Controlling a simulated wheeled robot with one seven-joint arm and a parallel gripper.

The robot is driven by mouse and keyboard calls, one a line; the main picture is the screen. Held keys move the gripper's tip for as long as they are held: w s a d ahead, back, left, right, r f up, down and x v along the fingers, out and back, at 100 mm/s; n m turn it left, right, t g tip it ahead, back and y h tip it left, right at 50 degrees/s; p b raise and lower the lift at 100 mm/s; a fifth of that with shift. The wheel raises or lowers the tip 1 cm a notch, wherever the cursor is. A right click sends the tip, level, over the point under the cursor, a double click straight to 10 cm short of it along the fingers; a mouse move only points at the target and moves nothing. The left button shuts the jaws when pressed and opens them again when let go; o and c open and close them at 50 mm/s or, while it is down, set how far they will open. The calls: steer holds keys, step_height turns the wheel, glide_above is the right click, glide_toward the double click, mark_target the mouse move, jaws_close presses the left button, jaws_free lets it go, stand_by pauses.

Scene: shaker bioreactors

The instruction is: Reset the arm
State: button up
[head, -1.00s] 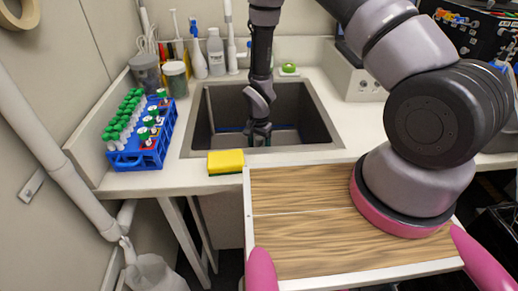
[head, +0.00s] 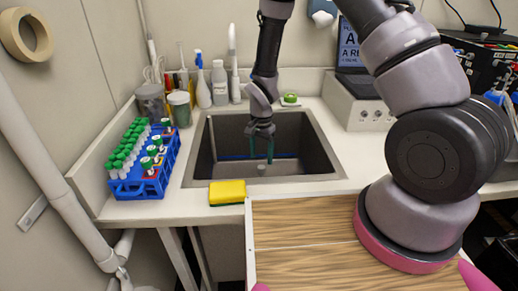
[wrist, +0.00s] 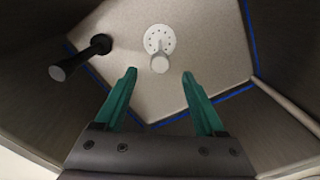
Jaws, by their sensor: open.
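My gripper (head: 261,160) hangs down over the grey sink (head: 200,160), its green fingers spread apart with nothing between them. In the wrist view my gripper (wrist: 159,74) is also open and empty, pointing at the sink floor. A pale round drain (wrist: 159,38) with a short pale cylinder (wrist: 160,63) lies just beyond the fingertips. The arm comes down from the top of the head view.
A blue rack (head: 140,185) of green-capped tubes stands left of the sink. A yellow sponge (head: 227,192) lies at the counter's front edge. Bottles, including a white spray bottle (head: 202,88), line the back. A dark rod-like piece (wrist: 80,57) stands in the sink.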

steer(key=d+r+t, duration=0.1)
steer(key=d+r, duration=0.2)
steer(key=r, duration=0.7)
steer(key=d+r+n+t+y, duration=0.1)
steer(key=d+r, duration=0.3)
steer(key=r, duration=0.5)
steer(key=d+r+t, duration=0.1)
steer(key=d+r, duration=0.2)
steer(key=r, duration=0.7)
steer(key=s+d+r+n+t, duration=0.1)
steer(key=s+d+r, duration=0.3)
steer(key=s+r, duration=0.4)
steer(key=s+d+r+n+t+y, duration=0.1)
steer(key=s+d+r+t, duration=0.2)
steer(key=s+r, duration=0.5)
steer(key=shift+s+d+r, duration=0.3)
steer(key=shift+s+d, duration=0.15)
steer(key=shift+d, duration=0.4)
